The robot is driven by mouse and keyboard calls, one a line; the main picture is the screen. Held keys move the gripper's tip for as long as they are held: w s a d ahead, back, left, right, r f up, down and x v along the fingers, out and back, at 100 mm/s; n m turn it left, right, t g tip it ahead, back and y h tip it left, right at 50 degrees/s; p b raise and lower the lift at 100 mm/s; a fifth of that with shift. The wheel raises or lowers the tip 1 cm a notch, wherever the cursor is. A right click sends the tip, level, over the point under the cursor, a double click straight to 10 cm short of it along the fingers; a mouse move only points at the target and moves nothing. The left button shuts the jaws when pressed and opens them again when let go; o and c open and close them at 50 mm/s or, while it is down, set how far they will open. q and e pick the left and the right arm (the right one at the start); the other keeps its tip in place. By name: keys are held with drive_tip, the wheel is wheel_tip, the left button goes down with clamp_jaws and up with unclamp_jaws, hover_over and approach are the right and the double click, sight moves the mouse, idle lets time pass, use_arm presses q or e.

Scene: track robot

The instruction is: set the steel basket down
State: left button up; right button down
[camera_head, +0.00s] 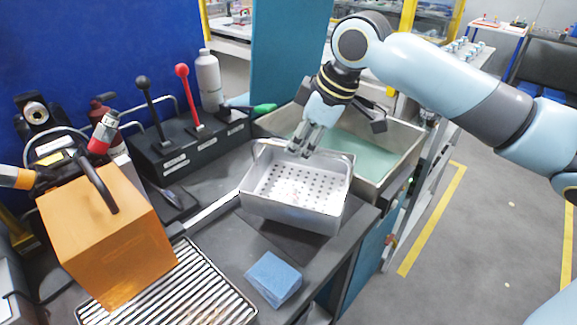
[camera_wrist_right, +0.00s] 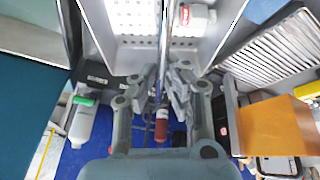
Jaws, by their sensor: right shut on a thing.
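The steel basket (camera_head: 291,213) is a shiny rectangular tub with a perforated floor. It is near the middle of the head view, above a dark mat (camera_head: 285,236) and in front of the sink-like tank. I cannot tell whether its underside touches anything. My right gripper (camera_head: 303,147) reaches down from above and is shut on the basket at its far side; the exact grip on rim or handle is hard to see. In the right wrist view the basket (camera_wrist_right: 120,45) lies at the top, with my right fingers (camera_wrist_right: 163,85) at its edge. My left gripper is not in view.
A steel tank with greenish liquid (camera_head: 365,155) stands behind the basket. A blue sponge-like block (camera_head: 273,279) lies in front. An orange box (camera_head: 108,240) with a dark handle sits on a ribbed tray (camera_head: 215,297) at left. A lever panel (camera_head: 195,142) is behind left.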

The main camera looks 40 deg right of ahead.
drive_tip(key=w, duration=0.1)
drive_tip(key=w+a+f, duration=0.1)
drive_tip(key=shift+w+f, duration=0.25)
drive_tip(key=shift+w, duration=0.05)
drive_tip(key=shift+s+f+p, duration=0.15)
drive_tip(key=shift+f+p, duration=0.15)
drive_tip(key=shift+f, duration=1.75)
drive_tip(key=c, duration=1.4)
unclamp_jaws()
drive_tip(key=shift+c, duration=0.2)
drive_tip(key=shift+r, duration=0.1)
drive_tip(key=v, duration=1)
drive_tip(key=shift+d+r, duration=0.2)
drive_tip(key=shift+v, duration=0.75)
drive_tip(key=shift+a, duration=0.1)
drive_tip(key=shift+s, duration=0.1)
